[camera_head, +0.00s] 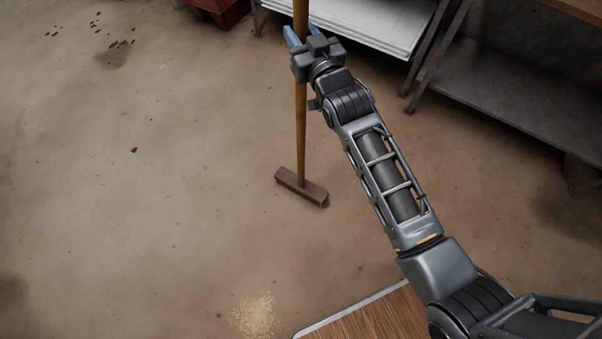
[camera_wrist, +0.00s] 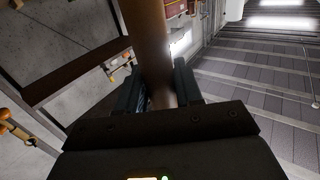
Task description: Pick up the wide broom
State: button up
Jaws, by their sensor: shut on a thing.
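The wide broom (camera_head: 301,140) has a long wooden handle and a dark brown head (camera_head: 301,187) at its lower end. It stands close to upright in the head view, with its top cut off by the frame edge. My gripper (camera_head: 296,36) is shut on the upper part of the handle. In the wrist view the handle (camera_wrist: 147,45) passes between the two dark fingers of my gripper (camera_wrist: 159,88). I cannot tell whether the broom head touches the floor.
A pile of pale grains (camera_head: 255,315) lies on the floor at the bottom. A wooden surface with a light edge (camera_head: 365,318) is beside it. A red crate (camera_head: 217,10) and metal shelving (camera_head: 505,85) stand at the back. The floor at left is mostly clear.

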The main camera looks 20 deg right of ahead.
jog(key=c, duration=0.5)
jog(key=shift+r, duration=0.15)
grip_shut()
jog(key=shift+r, duration=0.1)
